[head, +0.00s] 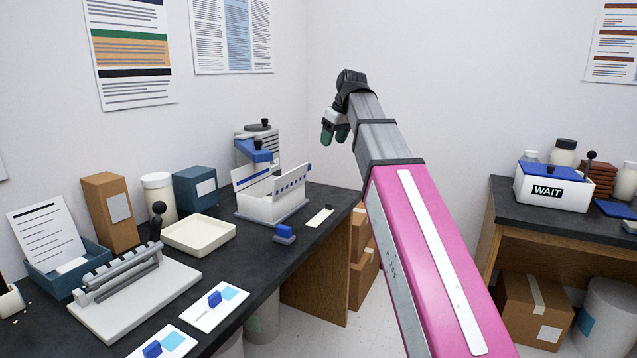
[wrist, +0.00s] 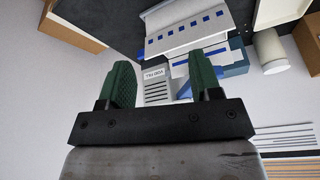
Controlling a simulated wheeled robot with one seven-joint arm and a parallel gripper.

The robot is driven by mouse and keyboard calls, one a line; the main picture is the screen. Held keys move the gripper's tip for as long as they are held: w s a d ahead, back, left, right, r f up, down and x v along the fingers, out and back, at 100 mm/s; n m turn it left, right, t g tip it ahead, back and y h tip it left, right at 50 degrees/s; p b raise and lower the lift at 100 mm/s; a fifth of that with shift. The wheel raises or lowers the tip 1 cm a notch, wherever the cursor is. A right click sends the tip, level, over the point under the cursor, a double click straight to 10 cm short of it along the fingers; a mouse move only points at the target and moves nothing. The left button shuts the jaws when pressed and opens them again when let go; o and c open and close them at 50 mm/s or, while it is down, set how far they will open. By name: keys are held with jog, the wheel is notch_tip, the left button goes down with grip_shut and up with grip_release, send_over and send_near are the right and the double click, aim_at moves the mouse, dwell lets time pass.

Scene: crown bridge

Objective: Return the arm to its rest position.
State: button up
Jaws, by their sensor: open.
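My arm reaches up and forward across the middle of the head view, a pink link with a grey forearm. My gripper (head: 335,133) is at its far end, raised in the air to the right of the dark bench. Its two green fingers point down in the head view. In the wrist view my gripper (wrist: 160,85) has its fingers apart with nothing held between them. Beyond the fingers the wrist view shows the white box with blue squares (wrist: 187,36) and a small printed label (wrist: 156,88).
The dark bench (head: 262,262) holds a white open box (head: 272,205), a cream tray (head: 198,236), a lever device (head: 120,275) and cards with blue pieces. At right, another bench bears a box marked WAIT (head: 553,188). Cardboard boxes (head: 364,262) stand between the benches.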

jog(key=d+f+m, duration=0.1)
jog(key=d+f, duration=0.1)
jog(key=f, duration=0.6)
jog(key=d+f+m, duration=0.2)
jog(key=f, duration=0.6)
jog(key=s+d+f+m+g+h, duration=0.1)
jog(key=s+f, duration=0.4)
jog(key=f, duration=0.7)
jog(key=s+d+f+m+g+h, duration=0.1)
jog(key=s+d+f+m, duration=0.2)
jog(key=f, duration=0.9)
jog(key=s+d+f+m+h, duration=0.1)
jog(key=s+d+f, duration=0.5)
jog(key=s+f, duration=0.3)
notch_tip(320, 180, down, 4)
jog(key=shift+s+d+f+m+g, duration=0.15)
jog(key=shift+s+m+g, duration=0.1)
jog(key=shift+m+g, duration=0.15)
